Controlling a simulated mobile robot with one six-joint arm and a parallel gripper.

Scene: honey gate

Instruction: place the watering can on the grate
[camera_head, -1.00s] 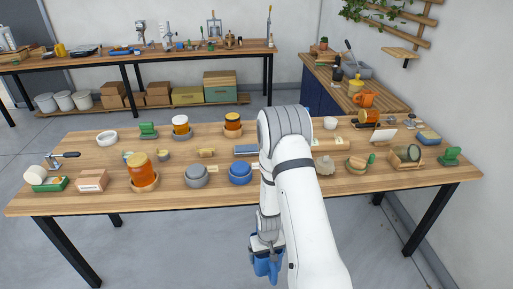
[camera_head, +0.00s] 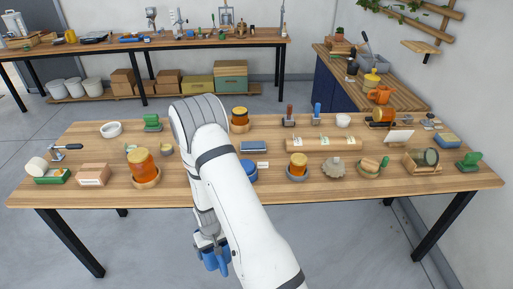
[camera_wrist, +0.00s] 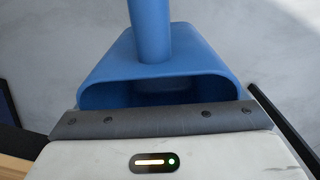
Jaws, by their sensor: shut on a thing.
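My gripper (camera_head: 211,242) hangs low in front of the long table's near edge, left of the picture's middle. It is shut on a blue thing (camera_head: 215,260), held off the table above the floor. In the wrist view the blue thing (camera_wrist: 155,55) has a flared, hollow body and a round stem rising from it; I cannot tell for sure that it is the watering can. An orange vessel (camera_head: 379,95) stands on the side counter at the right; its exact kind is too small to tell. I cannot make out the grate.
The long wooden table (camera_head: 90,195) carries honey jars (camera_head: 140,163), small bowls, a brown box (camera_head: 93,175), a wooden holder (camera_head: 322,144) and a white card (camera_head: 399,136). The back bench (camera_head: 100,46) and side counter (camera_head: 405,98) are also crowded. Grey floor (camera_head: 330,245) before the table looks clear.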

